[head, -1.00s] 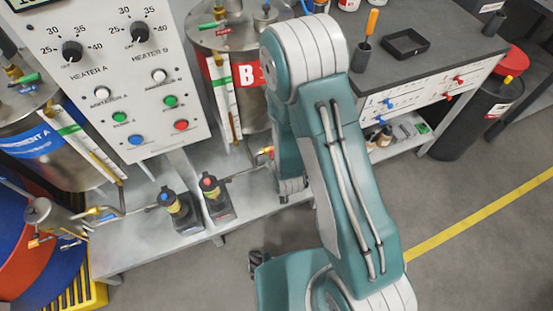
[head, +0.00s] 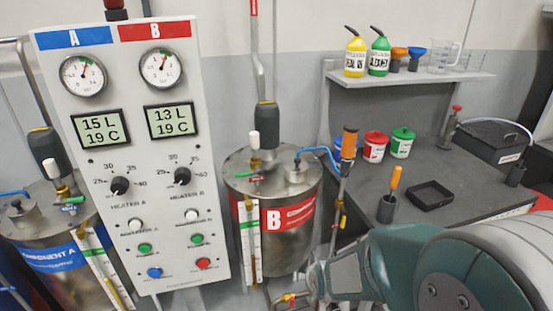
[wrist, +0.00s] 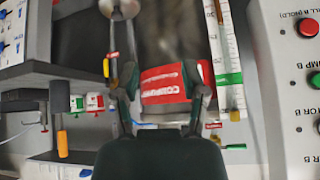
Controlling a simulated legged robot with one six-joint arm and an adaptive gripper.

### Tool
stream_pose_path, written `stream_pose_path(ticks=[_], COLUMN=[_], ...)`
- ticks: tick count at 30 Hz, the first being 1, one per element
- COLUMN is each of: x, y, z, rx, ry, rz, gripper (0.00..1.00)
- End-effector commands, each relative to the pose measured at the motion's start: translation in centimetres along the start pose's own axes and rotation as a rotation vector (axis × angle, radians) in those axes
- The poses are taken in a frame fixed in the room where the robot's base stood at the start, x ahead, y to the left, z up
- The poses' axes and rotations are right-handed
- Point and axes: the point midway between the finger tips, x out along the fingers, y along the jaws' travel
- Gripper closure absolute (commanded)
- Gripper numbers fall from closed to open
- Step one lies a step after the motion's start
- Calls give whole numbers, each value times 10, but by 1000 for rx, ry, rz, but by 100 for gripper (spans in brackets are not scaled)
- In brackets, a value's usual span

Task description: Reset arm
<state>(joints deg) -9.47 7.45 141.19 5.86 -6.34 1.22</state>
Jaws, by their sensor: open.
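My gripper shows in the wrist view (wrist: 165,78), with its two dark fingers spread apart and nothing between them. Beyond the fingers is the red label of the component B tank (wrist: 172,84), which appears rotated in that view. In the head view my teal arm reaches in from the lower right. Its front end is low in the picture, just right of the metal component B tank (head: 292,245). The fingers are hard to make out there.
The control panel (head: 135,200) with gauges, knobs and buttons stands left of the tank. The component A tank (head: 55,250) is at far left. A grey workbench (head: 460,195) at right holds a black tray (head: 430,195), a cup with an orange-handled tool and red and green jars.

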Motion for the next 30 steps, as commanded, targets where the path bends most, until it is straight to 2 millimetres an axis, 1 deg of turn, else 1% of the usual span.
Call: stream_pose_path(ticks=[1, 3, 5, 6, 10, 14, 18, 21, 25, 27, 30], x=[-17, -38, -56, -69, -109, -149, -192, -221, -247, -255, -260], y=[3, 7, 10, 12, 19, 26, 34, 38, 42, 43, 44], z=[-7, -11, -14, -15, -15, -9, 3, 15, 30, 35, 39], rx=[2, 3, 4, 5, 4, 5, 6, 10, 13, 14, 15], ry=[1, -12, -23, -29, -53, -77, -102, -122, -145, -153, -160], rz=[1, 3, 5, 8, 17, 30, 50, 64, 80, 86, 90], gripper=[45, 45, 45, 45, 45, 45, 45, 45, 45, 45, 45])
